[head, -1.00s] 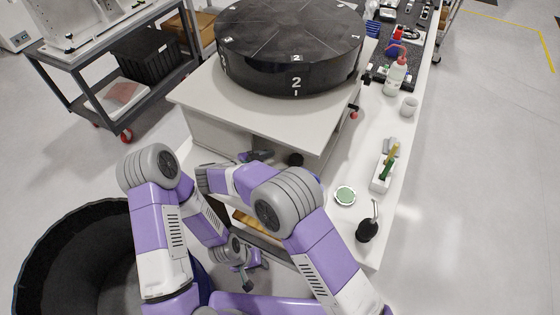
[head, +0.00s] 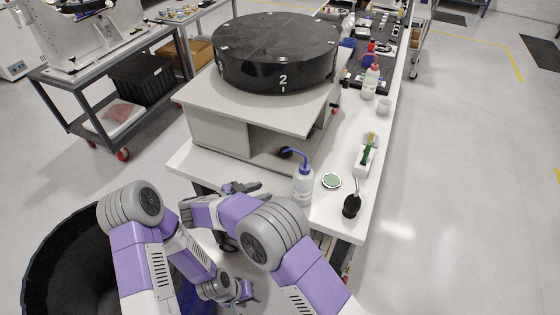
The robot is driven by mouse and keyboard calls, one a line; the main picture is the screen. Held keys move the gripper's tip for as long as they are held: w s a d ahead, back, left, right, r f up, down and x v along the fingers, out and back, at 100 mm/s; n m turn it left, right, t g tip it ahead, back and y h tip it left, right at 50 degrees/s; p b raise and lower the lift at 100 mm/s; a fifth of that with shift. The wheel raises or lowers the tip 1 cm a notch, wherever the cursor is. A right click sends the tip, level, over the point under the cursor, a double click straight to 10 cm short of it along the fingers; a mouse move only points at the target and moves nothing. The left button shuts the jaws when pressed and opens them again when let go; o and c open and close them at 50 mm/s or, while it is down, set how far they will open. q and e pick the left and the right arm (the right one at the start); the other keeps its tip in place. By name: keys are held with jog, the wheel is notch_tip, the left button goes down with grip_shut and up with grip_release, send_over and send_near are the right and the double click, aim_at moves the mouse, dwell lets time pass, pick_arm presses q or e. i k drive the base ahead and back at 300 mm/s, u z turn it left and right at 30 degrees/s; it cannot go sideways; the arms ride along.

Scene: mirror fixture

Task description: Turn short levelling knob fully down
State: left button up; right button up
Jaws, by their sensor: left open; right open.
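A large black round fixture (head: 277,60) marked with numbers sits on a white stand (head: 215,132) on the bench. A small red part (head: 334,111) shows at the stand's right edge. I cannot tell whether either is the short levelling knob. My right gripper (head: 240,187) is open at the bench's front edge, in front of the stand, partly hidden by its arm. My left gripper (head: 243,291) is open and lower, below the bench top. Both are apart from the fixture.
A wash bottle (head: 302,185) with a blue nozzle stands close to the right of my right gripper. A dark cart (head: 92,125) is at left.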

aim_at(288, 155)
jog(key=u, duration=2.35)
jog(key=k, duration=0.65)
jog(key=z, duration=1.1)
jog(key=i, duration=0.95)
jog(key=u, duration=0.05)
